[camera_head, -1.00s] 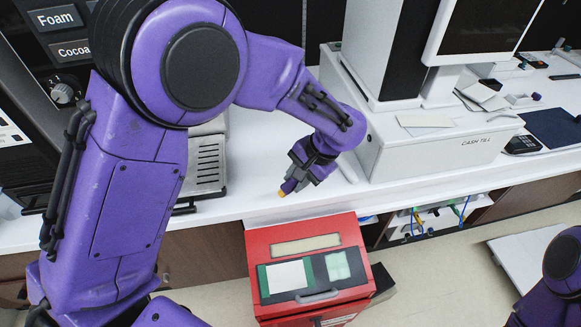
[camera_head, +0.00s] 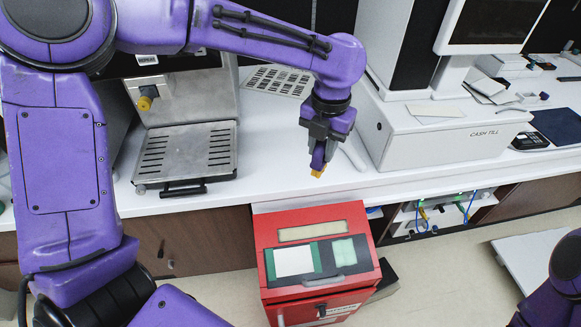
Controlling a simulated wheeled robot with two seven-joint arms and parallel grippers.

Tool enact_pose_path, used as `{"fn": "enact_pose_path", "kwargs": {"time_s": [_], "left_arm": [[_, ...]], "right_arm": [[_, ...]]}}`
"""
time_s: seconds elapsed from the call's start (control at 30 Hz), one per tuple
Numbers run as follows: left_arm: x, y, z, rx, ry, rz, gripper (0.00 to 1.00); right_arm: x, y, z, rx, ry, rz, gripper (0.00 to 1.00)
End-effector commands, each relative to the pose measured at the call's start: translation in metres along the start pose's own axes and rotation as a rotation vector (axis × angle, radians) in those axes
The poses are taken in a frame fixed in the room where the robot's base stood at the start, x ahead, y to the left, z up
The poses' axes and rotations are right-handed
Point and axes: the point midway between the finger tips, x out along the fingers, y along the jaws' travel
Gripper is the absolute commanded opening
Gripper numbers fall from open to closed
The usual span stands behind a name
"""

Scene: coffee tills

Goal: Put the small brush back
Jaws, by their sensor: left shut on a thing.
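My left gripper (camera_head: 319,160) points down over the white counter, left of the cash till. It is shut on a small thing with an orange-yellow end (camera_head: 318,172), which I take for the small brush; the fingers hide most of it. The orange end shows just below the fingertips, and I cannot tell whether it touches the counter. Only a purple part of my right arm shows at the lower right edge; its gripper is out of view.
The coffee machine's drip tray (camera_head: 186,155) is left of the gripper. The cash till (camera_head: 440,135) with a screen stands to the right. A red bin-like box (camera_head: 318,235) stands in front of the counter (camera_head: 270,150). A thin pale strip (camera_head: 353,156) lies beside the till.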

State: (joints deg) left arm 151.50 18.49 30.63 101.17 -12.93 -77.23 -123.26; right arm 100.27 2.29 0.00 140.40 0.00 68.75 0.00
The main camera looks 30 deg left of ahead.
Motion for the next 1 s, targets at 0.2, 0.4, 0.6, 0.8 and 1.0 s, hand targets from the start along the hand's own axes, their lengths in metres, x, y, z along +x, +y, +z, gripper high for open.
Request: {"fn": "enact_pose_path", "kwargs": {"time_s": [0.2, 0.4, 0.6, 0.8, 1.0], "left_arm": [[0.005, 0.015, 0.009, 0.101, 0.004, 0.014, 0.00], [0.027, 0.055, 0.033, 0.097, 0.004, 0.012, 0.00], [0.060, 0.088, 0.053, 0.097, 0.006, 0.013, 0.00], [0.088, 0.106, 0.065, 0.098, 0.002, 0.013, 0.00], [0.104, 0.117, 0.071, 0.098, 0.003, 0.015, 0.00]], "right_arm": [[-0.002, 0.000, -0.001, 0.000, 0.000, 0.000, 0.43], [-0.009, 0.001, -0.004, 0.000, 0.000, 0.000, 0.43], [-0.015, 0.001, -0.006, 0.000, 0.000, 0.000, 0.43], [-0.018, 0.002, -0.008, 0.000, 0.000, 0.000, 0.43], [-0.021, 0.002, -0.009, 0.000, 0.000, 0.000, 0.43]]}}
